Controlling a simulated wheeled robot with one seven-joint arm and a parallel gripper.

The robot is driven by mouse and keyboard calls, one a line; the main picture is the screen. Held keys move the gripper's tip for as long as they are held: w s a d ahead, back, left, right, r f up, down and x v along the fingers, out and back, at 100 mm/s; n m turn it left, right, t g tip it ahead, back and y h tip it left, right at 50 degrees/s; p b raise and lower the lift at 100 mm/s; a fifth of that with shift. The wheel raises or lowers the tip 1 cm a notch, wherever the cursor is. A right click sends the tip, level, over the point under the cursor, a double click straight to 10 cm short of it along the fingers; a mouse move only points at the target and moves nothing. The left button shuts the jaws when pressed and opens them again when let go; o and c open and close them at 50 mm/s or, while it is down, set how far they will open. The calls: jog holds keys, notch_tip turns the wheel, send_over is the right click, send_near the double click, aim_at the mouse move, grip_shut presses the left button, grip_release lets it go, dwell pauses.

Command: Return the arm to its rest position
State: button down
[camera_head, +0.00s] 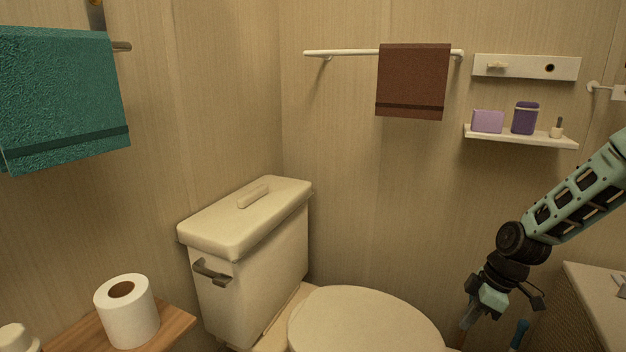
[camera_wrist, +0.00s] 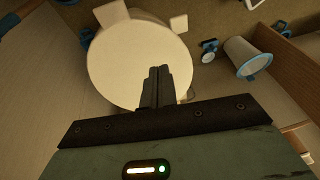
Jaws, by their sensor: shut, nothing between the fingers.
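My arm reaches in from the right edge in the head view and bends down, with my gripper (camera_head: 468,322) at its lower end. The gripper hangs to the right of the closed toilet lid (camera_head: 365,322), pointing downward. In the wrist view my gripper (camera_wrist: 156,72) has its two fingers together, with nothing between them. Behind the fingers in that view is a large round cream surface, which looks like the toilet lid (camera_wrist: 125,60). The fingertips are small and partly dark in the head view.
A cream counter (camera_head: 590,300) stands close to the right of my gripper. A blue-topped object (camera_head: 519,333) is below it. The toilet tank (camera_head: 255,290) is left. A shelf (camera_head: 520,138) holds small items on the wall. A white-and-blue bin (camera_wrist: 247,58) shows in the wrist view.

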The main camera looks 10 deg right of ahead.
jog(key=s+a+r+g+h, duration=0.1)
jog(key=s+a+r, duration=0.1)
jog(key=a+r, duration=0.3)
jog(key=s+a+r+h, duration=0.1)
jog(key=a+r, duration=0.1)
jog(key=a, duration=0.6)
jog(key=s+a+r+m+h, duration=0.1)
jog(key=s+a+r+m, duration=0.1)
jog(key=s+a+r, duration=0.6)
jog(key=s+a+r+m, duration=0.1)
jog(key=s+a+r, duration=0.2)
jog(key=s+a, duration=0.65)
notch_tip(320, 180, up, 20)
jog(key=s+d+p, duration=0.2)
jog(key=p, duration=1.7)
jog(key=shift+s+d+f+p, duration=0.15)
jog(key=shift+s+d+p, duration=0.15)
jog(key=shift+s+p, duration=0.1)
